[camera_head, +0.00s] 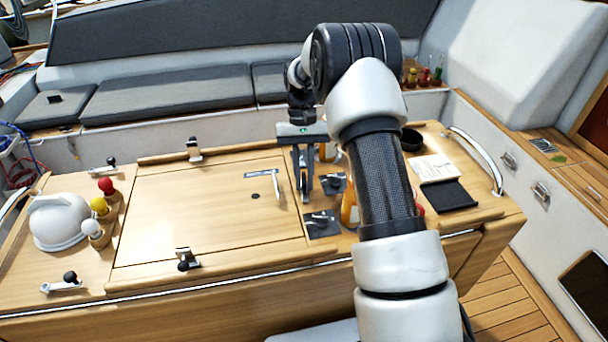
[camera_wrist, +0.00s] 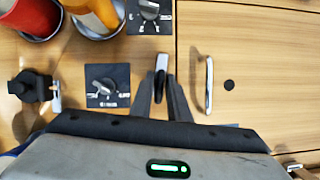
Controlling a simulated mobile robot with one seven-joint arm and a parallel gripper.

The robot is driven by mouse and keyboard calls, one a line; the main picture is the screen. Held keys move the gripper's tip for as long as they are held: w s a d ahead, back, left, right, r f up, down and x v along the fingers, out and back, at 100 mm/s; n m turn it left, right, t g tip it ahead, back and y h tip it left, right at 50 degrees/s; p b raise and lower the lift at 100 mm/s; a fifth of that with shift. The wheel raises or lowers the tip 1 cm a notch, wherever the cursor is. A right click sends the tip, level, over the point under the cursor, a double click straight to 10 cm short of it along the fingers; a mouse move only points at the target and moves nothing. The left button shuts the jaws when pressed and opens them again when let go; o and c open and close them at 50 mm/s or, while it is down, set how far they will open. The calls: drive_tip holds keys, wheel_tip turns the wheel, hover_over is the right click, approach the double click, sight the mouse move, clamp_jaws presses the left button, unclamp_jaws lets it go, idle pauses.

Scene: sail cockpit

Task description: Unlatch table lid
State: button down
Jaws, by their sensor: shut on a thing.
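The wooden table lid (camera_head: 200,215) is flat in the table top, and part of it shows at right in the wrist view (camera_wrist: 265,50). My gripper (camera_head: 303,195) is over the table just right of the lid. In the wrist view my gripper (camera_wrist: 161,95) is shut on a small black-and-silver latch lever (camera_wrist: 162,63), beside the lid's edge. A silver handle (camera_wrist: 208,85) and a dark round spot (camera_wrist: 229,85) are on the lid. Black-knobbed latches stand at the lid's far edge (camera_head: 193,148) and near edge (camera_head: 187,260). The lever's base is hidden by my fingers.
Dial panels (camera_wrist: 107,86) (camera_wrist: 150,14) lie close to my fingers, with a black-knobbed fitting (camera_wrist: 30,88) and red (camera_wrist: 30,18) and orange (camera_wrist: 92,15) cups. A white dome (camera_head: 60,222) and coloured knobs (camera_head: 105,186) stand left. A grab rail (camera_head: 475,160) is right.

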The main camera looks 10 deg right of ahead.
drive_tip(key=shift+w+n+h, duration=0.1)
drive_tip(key=shift+n+h, duration=0.2)
drive_tip(key=shift+n, duration=0.4)
drive_tip(key=c, duration=1.8)
unclamp_jaws()
drive_tip(key=p+v, duration=0.2)
drive_tip(key=v, duration=1.5)
drive_tip(key=shift+r, duration=0.3)
